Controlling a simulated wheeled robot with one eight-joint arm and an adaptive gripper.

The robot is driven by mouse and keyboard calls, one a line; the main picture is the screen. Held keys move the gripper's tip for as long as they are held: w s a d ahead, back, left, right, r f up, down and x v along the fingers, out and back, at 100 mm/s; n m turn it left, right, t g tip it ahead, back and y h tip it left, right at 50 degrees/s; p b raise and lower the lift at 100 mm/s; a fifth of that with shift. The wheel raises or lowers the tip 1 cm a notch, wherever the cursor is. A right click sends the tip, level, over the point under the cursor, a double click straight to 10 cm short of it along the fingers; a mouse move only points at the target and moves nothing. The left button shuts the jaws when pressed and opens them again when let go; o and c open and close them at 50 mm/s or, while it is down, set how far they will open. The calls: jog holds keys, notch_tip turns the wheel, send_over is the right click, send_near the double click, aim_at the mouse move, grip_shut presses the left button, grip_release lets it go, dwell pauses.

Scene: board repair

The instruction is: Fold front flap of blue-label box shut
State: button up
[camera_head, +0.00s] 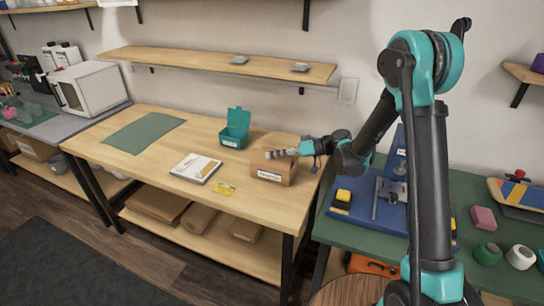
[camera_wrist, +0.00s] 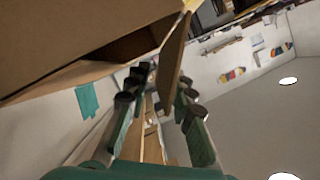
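The brown cardboard box (camera_head: 269,168) with a blue-edged white label stands at the right end of the wooden workbench. My gripper (camera_head: 283,153) reaches in from the right at its top edge. In the wrist view, the box (camera_wrist: 60,40) fills the upper left, with a dark opening showing. A cardboard flap (camera_wrist: 173,58) sticks out from it, between my two fingers (camera_wrist: 162,88). The fingers stand apart with a visible gap. I cannot tell whether either finger touches the flap, or which flap it is.
An open teal box (camera_head: 235,130) stands behind and left of the cardboard box. A green mat (camera_head: 144,132) lies farther left. A shelf (camera_head: 215,62) hangs above.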

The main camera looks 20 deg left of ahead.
jog(key=shift+s+a+f, duration=0.15)
jog(key=shift+a+f, duration=0.05)
jog(key=shift+a, duration=0.4)
grip_shut()
jog(key=shift+w+f+m+g, duration=0.3)
jog(key=shift+w+m+g, duration=0.15)
jog(key=shift+m, duration=0.35)
jog(key=shift+w+f+m+g+y, duration=0.1)
jog(key=shift+f+m+g+y, duration=0.15)
jog(key=shift+m, duration=0.25)
jog(key=shift+w+f+m+g+y, duration=0.1)
jog(key=shift+m+g+y, duration=0.15)
jog(key=shift+m, duration=0.25)
grip_release()
